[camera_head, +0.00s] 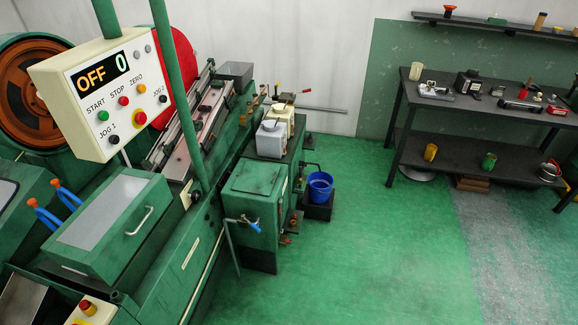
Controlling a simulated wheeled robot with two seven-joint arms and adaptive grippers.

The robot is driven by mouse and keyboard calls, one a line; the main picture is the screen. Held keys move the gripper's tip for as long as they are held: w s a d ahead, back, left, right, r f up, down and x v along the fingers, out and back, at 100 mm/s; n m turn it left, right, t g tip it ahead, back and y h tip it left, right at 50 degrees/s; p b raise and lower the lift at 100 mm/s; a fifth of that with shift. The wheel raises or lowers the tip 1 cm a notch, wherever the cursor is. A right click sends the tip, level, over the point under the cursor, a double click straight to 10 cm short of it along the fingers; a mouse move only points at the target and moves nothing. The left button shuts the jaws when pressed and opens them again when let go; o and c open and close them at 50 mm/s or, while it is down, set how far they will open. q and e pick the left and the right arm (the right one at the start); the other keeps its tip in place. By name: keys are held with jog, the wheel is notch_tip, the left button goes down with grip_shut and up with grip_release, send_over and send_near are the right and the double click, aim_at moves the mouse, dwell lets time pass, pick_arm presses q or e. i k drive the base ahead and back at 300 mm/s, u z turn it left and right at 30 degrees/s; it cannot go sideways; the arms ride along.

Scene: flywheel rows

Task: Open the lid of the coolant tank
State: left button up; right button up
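A control box (92,130) reading OFF and 0 hangs at the left on green posts. White containers (271,139) stand behind the tank. A blue bucket (320,187) sits right of it. A dark workbench (460,104) is far right. The green floor (370,240) between is clear.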

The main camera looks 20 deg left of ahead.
aim_at(254, 178)
jog(key=u, duration=0.25)
jog(key=i, duration=0.75)
jog(key=u, duration=1.15)
jog(key=i, duration=0.6)
jog(key=u, duration=0.6)
